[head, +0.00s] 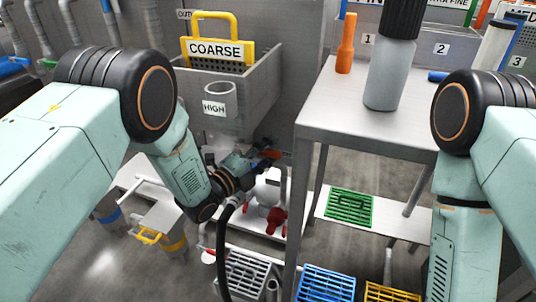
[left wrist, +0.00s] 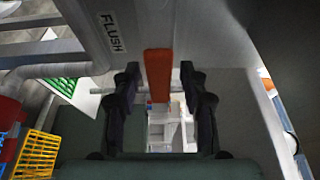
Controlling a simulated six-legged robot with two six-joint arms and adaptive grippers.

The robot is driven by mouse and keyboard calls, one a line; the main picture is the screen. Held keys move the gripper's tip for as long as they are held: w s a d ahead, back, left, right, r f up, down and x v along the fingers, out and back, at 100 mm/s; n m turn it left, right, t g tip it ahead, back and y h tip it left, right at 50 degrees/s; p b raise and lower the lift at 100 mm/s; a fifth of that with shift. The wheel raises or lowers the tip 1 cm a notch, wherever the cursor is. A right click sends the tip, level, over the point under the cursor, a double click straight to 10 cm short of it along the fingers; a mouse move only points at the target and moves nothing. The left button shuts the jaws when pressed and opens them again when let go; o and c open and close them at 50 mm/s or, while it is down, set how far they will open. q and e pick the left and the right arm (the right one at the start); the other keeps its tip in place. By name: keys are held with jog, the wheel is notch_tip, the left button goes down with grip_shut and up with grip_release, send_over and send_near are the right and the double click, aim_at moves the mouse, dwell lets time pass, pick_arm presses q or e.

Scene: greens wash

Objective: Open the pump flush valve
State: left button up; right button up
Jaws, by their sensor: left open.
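The flush valve's orange-red lever (left wrist: 158,72) stands between the two fingers of my left gripper in the left wrist view, next to a pipe with a FLUSH label (left wrist: 112,33). In the head view only a small red part of the lever (head: 273,154) shows. My left gripper (head: 258,160) is open, with a finger on each side of the lever and visible gaps, so it does not grip it. The valve body is mostly hidden behind the gripper in the head view. My right arm reaches down at the right, and its gripper is out of view.
A grey basin (head: 262,83) with a yellow COARSE-labelled basket (head: 240,52) stands above the gripper. Green (head: 350,207) and blue (head: 326,284) grates lie low down.

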pick_arm(q)
jog(key=shift+a, duration=0.1)
grip_shut()
dwell(0.3)
dwell(0.4)
